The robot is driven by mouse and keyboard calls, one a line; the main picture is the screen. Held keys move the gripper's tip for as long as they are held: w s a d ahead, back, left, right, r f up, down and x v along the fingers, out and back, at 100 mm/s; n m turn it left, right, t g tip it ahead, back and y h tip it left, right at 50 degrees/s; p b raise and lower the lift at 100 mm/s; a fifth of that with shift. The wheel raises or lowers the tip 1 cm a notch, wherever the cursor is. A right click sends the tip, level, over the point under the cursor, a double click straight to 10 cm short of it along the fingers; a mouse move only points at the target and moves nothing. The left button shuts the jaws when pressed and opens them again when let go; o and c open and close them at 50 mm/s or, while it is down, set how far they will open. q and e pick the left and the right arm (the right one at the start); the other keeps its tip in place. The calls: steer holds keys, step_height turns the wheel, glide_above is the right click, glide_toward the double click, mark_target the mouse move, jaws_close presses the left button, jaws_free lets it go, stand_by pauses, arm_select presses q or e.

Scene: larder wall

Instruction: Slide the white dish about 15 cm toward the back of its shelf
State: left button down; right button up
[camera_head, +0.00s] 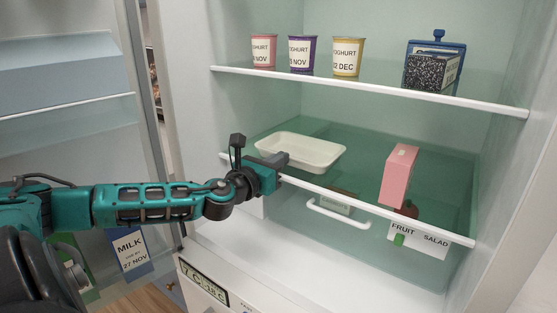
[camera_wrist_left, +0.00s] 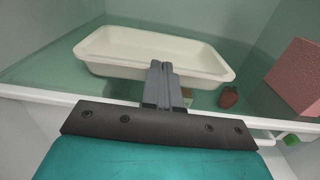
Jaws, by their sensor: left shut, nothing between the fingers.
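The white dish (camera_head: 300,150) is a shallow rectangular tray on the middle glass shelf (camera_head: 350,195), at its left part. It also shows in the left wrist view (camera_wrist_left: 150,50), straight ahead of the fingers. My left gripper (camera_head: 283,160) is shut and empty at the shelf's front edge, by the near side of the dish. In the left wrist view its closed fingertips (camera_wrist_left: 160,68) overlap the dish's near wall. I cannot tell whether they touch it. Glass shelf shows behind the dish. My right gripper is not in view.
A pink box (camera_head: 398,175) stands to the right on the same shelf. The upper shelf (camera_head: 370,88) holds yoghurt cups (camera_head: 302,54), a blue container (camera_head: 437,47) and a speckled box (camera_head: 431,72). The open door (camera_head: 70,70) is at left.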

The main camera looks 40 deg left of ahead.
mark_target(286, 168)
arm_select(q)
steer(key=shift+w+a+r, duration=0.1)
steer(key=shift+w+a, duration=0.05)
steer(key=shift+w, duration=0.4)
steer(key=shift+w+p, duration=0.3)
steer(key=shift+w, duration=0.8)
steer(key=shift+s, duration=0.15)
